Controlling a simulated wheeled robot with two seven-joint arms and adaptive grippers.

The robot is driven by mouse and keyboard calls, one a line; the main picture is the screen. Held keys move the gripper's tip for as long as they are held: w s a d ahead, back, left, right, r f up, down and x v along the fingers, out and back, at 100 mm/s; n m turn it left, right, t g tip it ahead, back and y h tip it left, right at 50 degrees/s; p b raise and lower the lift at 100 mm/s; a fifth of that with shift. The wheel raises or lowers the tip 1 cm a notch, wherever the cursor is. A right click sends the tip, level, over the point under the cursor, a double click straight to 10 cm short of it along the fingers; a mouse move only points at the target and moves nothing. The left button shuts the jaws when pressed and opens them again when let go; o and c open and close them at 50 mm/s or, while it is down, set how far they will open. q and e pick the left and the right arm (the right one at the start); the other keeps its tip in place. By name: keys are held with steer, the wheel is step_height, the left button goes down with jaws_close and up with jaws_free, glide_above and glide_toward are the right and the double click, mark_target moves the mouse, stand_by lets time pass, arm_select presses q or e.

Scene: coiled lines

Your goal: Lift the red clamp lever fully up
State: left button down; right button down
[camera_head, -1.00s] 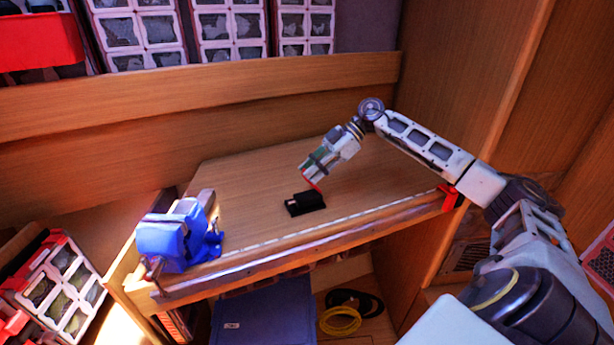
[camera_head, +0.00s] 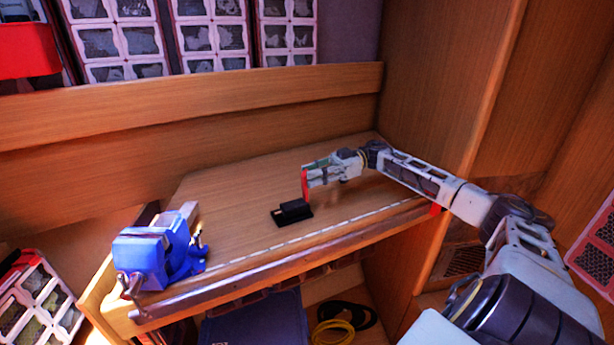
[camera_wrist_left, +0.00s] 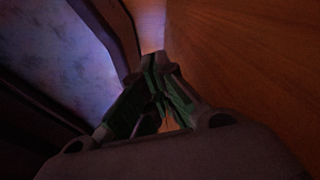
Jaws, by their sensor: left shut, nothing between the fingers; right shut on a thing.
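The red clamp lever (camera_head: 305,187) stands close to upright in the head view, at the right end of a small black clamp base (camera_head: 290,212) on the wooden bench. My right gripper (camera_head: 308,176) comes in from the right, nearly level, and is shut on the lever's upper part. The gripper hides some of the lever. My left gripper (camera_wrist_left: 157,75) shows only in the left wrist view, dark, with its fingers shut and nothing between them.
A blue vise (camera_head: 155,254) sits at the bench's front left corner. The wooden bench top (camera_head: 235,195) is clear around the clamp. Yellow and black coils (camera_head: 335,330) lie below the bench. A wooden wall is close to the left gripper.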

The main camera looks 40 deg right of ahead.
steer(key=shift+s+d+f+t+y, duration=0.1)
steer(key=shift+d+f+t+y, duration=0.1)
steer(key=shift+d+y, duration=0.4)
steer(key=shift+s+d+f+t+y, duration=0.1)
steer(key=shift+d+f+t+y, duration=0.15)
steer(key=shift+y, duration=0.55)
steer(key=c, duration=1.3)
jaws_free()
steer(key=shift+r, duration=0.1)
arm_select(q)
steer(key=shift+d+r, duration=0.2)
steer(key=shift+d, duration=0.25)
steer(key=shift+s, duration=0.1)
steer(key=shift+s+d, duration=0.35)
arm_select(e)
steer(key=shift+s+r, duration=0.1)
steer(key=shift+r, duration=5)
